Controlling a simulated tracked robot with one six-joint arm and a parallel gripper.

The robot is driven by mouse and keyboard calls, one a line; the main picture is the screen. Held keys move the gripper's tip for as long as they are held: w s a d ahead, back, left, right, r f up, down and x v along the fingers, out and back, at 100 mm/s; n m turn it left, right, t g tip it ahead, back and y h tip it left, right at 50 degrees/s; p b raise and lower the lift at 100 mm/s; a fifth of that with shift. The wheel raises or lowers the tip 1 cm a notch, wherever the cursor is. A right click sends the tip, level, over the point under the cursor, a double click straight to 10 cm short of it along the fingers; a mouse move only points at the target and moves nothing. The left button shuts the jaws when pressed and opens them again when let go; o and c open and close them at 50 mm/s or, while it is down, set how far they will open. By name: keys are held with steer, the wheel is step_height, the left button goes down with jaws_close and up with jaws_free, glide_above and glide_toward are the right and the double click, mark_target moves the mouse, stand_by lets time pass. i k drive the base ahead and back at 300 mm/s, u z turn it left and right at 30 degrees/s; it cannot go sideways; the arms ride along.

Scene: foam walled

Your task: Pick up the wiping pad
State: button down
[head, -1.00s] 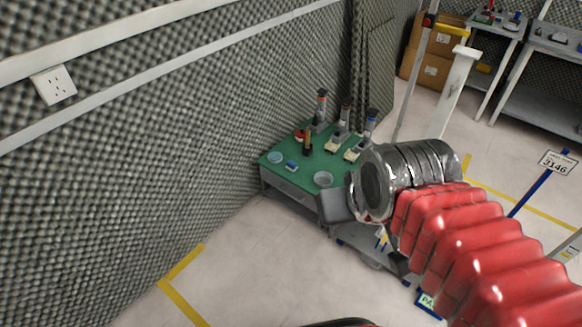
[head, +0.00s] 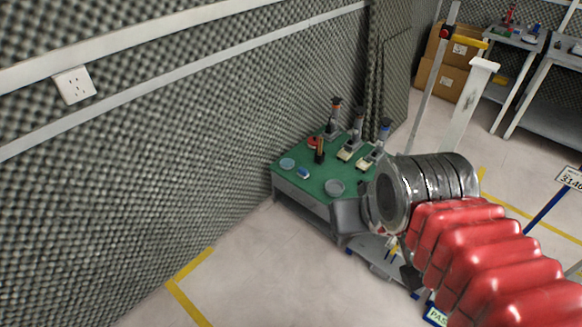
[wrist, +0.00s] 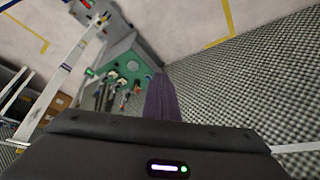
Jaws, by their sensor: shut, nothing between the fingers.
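A small blue and white block, which may be the wiping pad (head: 302,173), lies on the green-topped table (head: 312,184) near its front left edge. It is too small to be sure of. My gripper (wrist: 161,82) shows in the wrist view as a dark purplish finger shape, shut and empty. It points toward the table, which is some way off there. In the head view my red-sleeved arm reaches in from the lower right, and its end covers the table's right front part. My fingertips cannot be made out in that view.
The table also holds a pale blue dish (head: 287,163), a clear dish (head: 335,187), a dark bottle (head: 319,151) and several upright instruments at the back. A foam wall (head: 150,170) runs along the left. Floor in front is clear. A white post (head: 468,105) stands beyond.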

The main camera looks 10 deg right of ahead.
mark_target(303, 172)
steer(key=u, duration=0.25)
steer(key=i, duration=0.75)
steer(key=u, duration=0.3)
steer(key=i, duration=1.6)
steer(key=z, duration=0.1)
